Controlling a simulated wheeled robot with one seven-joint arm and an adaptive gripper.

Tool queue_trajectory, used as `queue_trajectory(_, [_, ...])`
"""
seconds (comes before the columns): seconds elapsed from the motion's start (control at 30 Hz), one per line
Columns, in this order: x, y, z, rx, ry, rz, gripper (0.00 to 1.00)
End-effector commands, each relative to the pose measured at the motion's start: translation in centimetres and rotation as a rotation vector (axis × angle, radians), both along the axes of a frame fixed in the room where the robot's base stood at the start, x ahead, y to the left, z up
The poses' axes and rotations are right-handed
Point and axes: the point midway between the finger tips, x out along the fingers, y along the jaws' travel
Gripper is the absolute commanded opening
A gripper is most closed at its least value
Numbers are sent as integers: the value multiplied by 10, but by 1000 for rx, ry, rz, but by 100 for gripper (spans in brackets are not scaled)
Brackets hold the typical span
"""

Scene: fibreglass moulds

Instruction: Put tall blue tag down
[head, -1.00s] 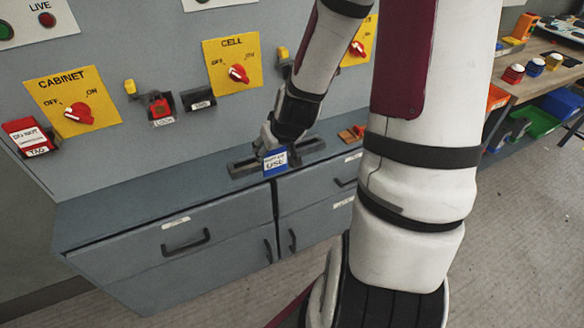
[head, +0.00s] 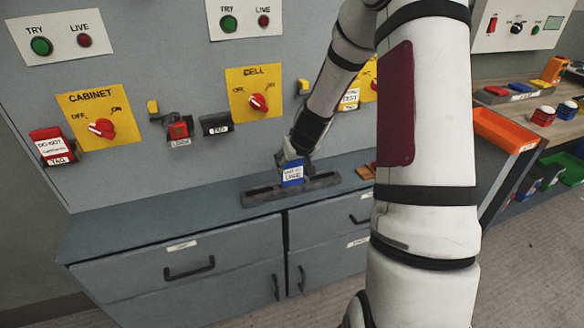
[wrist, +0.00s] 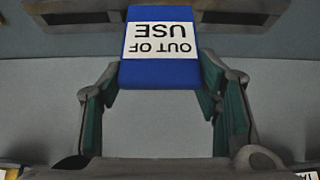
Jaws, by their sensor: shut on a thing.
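The tall blue tag (head: 292,173) has a white label reading "OUT OF USE". It also shows in the wrist view (wrist: 135,50), upside down there. My gripper (head: 293,160) is shut on the tag, with its fingers at the tag's two sides in the wrist view (wrist: 160,82). A long dark grey holder (head: 262,195) lies on the grey cabinet top, and the tag stands upright at its middle in the head view. I cannot tell whether the tag's lower edge touches the holder. Part of the holder also shows at the top of the wrist view (wrist: 68,18).
The grey cabinet top (head: 150,222) is clear to the left. Behind it, the panel carries yellow CABINET (head: 97,113) and CELL (head: 255,92) switches, a red tag (head: 52,147) and a red lock (head: 178,127). A small orange-brown item (head: 366,171) lies right of the holder.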

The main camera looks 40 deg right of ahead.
Motion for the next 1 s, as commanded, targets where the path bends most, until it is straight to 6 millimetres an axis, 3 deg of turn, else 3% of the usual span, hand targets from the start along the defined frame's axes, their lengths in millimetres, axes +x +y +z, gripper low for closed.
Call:
queue_trajectory(0.3, [21, -12, -3, 0, 0, 0, 39])
queue_trajectory(0.53, [20, -13, -36, 4, 2, -1, 39])
queue_trajectory(0.93, [21, -13, -41, 1, 0, -1, 39])
queue_trajectory(0.97, [20, -13, -41, 1, 0, -1, 60])
queue_trajectory(1.0, [20, -13, -40, 1, 0, -1, 69])
